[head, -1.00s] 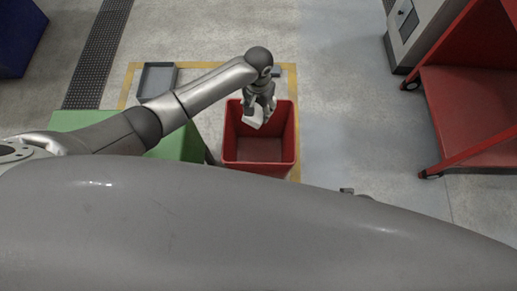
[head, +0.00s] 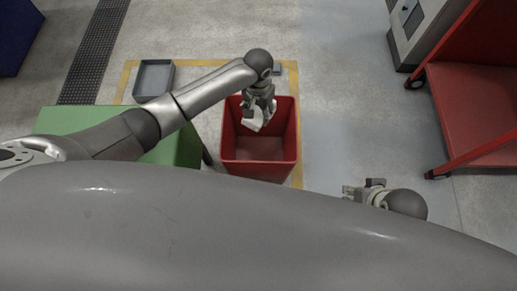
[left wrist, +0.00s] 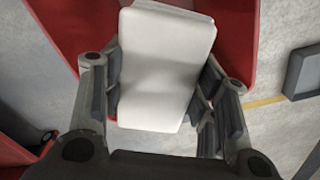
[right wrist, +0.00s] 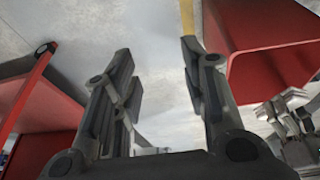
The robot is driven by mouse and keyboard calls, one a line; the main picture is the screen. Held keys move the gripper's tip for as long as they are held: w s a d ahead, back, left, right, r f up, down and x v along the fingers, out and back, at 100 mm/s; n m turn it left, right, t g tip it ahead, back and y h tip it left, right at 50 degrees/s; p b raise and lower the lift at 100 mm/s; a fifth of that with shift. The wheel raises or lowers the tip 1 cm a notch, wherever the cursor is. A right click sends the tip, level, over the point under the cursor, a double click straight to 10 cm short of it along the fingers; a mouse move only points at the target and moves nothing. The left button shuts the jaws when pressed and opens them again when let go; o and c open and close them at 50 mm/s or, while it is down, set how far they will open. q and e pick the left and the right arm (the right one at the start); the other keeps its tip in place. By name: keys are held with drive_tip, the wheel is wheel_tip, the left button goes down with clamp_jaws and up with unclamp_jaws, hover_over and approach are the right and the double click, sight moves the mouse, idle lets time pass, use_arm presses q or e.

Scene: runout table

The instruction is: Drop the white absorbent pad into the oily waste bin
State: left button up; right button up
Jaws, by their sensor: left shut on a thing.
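The white absorbent pad (head: 252,124) is held in my left gripper (head: 257,116), above the opening of the red bin (head: 286,152). In the left wrist view the pad (left wrist: 165,70) is a white slab between the two fingers, with the bin's red wall (left wrist: 85,28) around it. The bin's floor shows empty in the head view. My right gripper (head: 352,191) shows at the lower right of the head view, apart from the bin. In the right wrist view its fingers (right wrist: 157,75) are spread with nothing between them; the bin (right wrist: 265,55) is to the right.
A green-topped stand (head: 178,152) is left of the bin, under my left arm. A grey tray (head: 154,78) lies on the floor behind it. A red cart (head: 480,110) and a grey cabinet (head: 415,30) stand at the right. The floor between bin and cart is clear.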

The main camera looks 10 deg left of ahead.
use_arm(q)
drive_tip(key=shift+f, duration=0.3)
use_arm(e)
drive_tip(key=shift+s+r, duration=0.25)
drive_tip(key=shift+r, duration=0.3)
use_arm(q)
drive_tip(key=o, duration=1)
drive_tip(key=shift+o, duration=0.2)
wheel_tip(320, 180, up, 12)
